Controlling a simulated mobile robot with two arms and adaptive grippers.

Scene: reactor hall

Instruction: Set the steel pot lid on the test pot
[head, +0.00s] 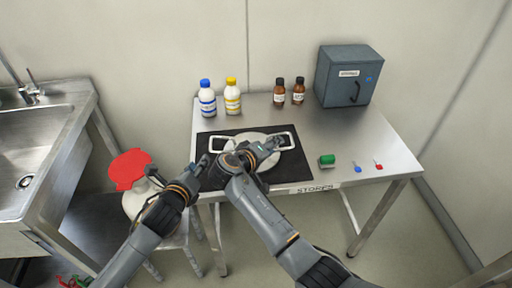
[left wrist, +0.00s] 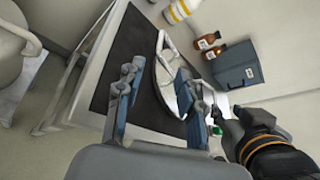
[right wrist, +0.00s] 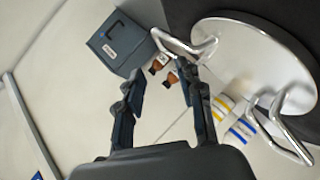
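A round steel piece with a pale flat top (head: 247,139) and two wire loop handles is over the black mat on the table; I take it for the lid. It also shows in the right wrist view (right wrist: 250,50). I cannot tell whether a pot is under it. My left gripper (head: 204,166) is open and empty near its left handle, and the piece shows beyond its fingers in the left wrist view. My right gripper (right wrist: 165,75) is open at its right handle (right wrist: 192,46). My right arm hides part of the piece in the head view.
A white vessel (head: 134,203) with a red top (head: 129,169) stands on a stool left of the table. Bottles (head: 207,98) and a blue-grey box (head: 348,76) stand at the back. Small green (head: 327,161), blue and red items lie front right. A sink (head: 30,150) is far left.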

